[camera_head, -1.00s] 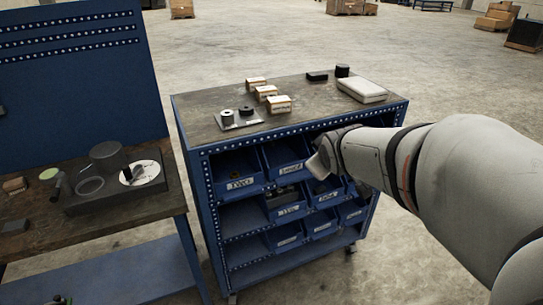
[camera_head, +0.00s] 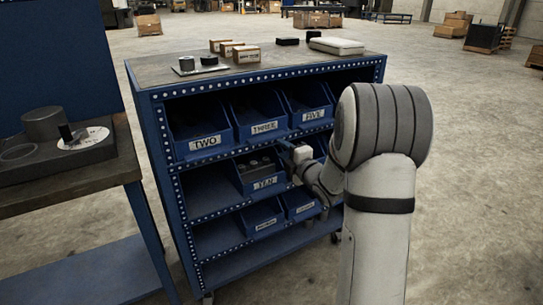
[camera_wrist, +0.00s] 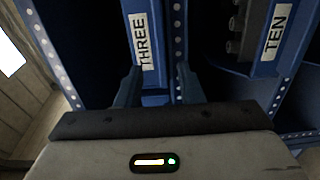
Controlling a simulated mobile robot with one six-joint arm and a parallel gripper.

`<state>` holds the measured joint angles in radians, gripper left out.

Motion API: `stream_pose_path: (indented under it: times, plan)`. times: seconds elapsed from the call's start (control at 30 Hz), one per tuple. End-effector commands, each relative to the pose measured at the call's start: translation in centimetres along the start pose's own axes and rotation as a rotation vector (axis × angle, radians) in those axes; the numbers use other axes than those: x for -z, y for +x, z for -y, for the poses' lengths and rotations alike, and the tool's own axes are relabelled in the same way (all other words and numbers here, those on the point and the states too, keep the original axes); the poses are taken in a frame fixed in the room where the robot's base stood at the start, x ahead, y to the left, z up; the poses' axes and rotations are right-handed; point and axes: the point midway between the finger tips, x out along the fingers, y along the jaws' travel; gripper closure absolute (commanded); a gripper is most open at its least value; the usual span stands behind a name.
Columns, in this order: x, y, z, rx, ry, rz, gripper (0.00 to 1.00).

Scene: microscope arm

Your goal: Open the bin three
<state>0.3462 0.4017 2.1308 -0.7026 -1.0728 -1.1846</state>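Bin three (camera_head: 262,118) is a blue open-front bin with a white "THREE" label, in the middle of the rack's top row between bins TWO and FIVE. Its label (camera_wrist: 146,42) shows sideways in the wrist view, just beyond my fingers. My gripper (camera_head: 288,153) is near the lower right of bin three, in front of the rack. In the wrist view my gripper (camera_wrist: 159,85) is open, its two dark fingers apart. Its left finger overlaps the bin's front edge in view, the right one the dotted shelf strip. I cannot tell whether they touch. The bin sits in its slot.
Bin two (camera_head: 199,125) is left and bin five (camera_head: 308,105) right of it. Bin ten (camera_head: 262,180) sits below, and also shows in the wrist view (camera_wrist: 268,40). Boxes and a white case (camera_head: 336,46) lie on the rack top. A workbench (camera_head: 70,185) stands left.

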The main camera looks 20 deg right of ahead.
Motion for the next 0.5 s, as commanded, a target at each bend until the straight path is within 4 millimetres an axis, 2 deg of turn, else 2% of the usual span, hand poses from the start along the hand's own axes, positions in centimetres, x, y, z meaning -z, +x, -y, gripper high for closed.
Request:
stream_pose_path:
  times: [0.17, 0.5]
  plan:
    - [0.1, 1.2, 0.3, -0.011, -0.011, -0.011, 0.65]
    - [0.1, 6.4, 0.3, -0.009, -0.010, -0.009, 0.65]
